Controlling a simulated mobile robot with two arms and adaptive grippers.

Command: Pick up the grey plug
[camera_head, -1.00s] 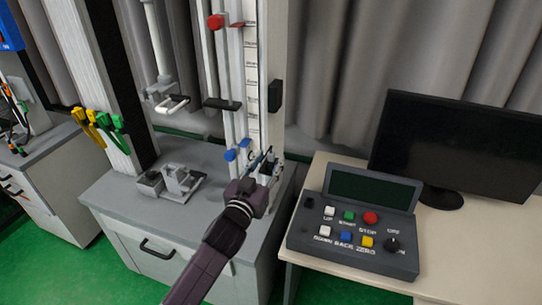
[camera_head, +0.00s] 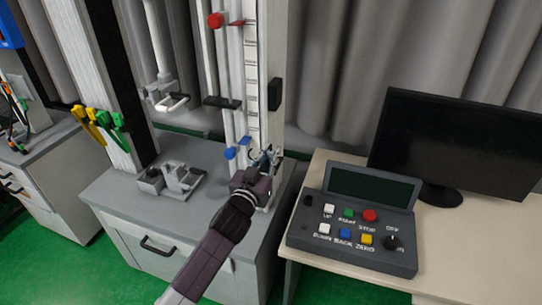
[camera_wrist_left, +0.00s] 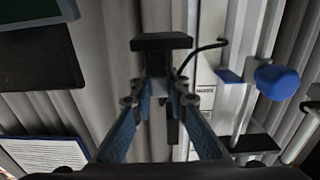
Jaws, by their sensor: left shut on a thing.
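My left gripper (camera_head: 266,161) is at the lower front of the tall tower column, just right of two blue knobs. In the left wrist view its fingers (camera_wrist_left: 159,85) are close together and shut on a dark grey piece, which I take to be the grey plug (camera_wrist_left: 161,42). Its wide block shows beyond the fingertips; its lower part is hidden between the fingers. A thin black cable (camera_wrist_left: 207,44) curves beside it, and I cannot tell where it attaches. In the head view the plug is too small and covered to make out. My right gripper is not in view.
The tower column (camera_head: 262,60) stands close behind my gripper. The blue knobs (camera_head: 230,153) are to the left, with a grey fixture (camera_head: 178,182) on the cabinet top. A control box (camera_head: 355,225) and a monitor (camera_head: 450,150) stand on the table at right.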

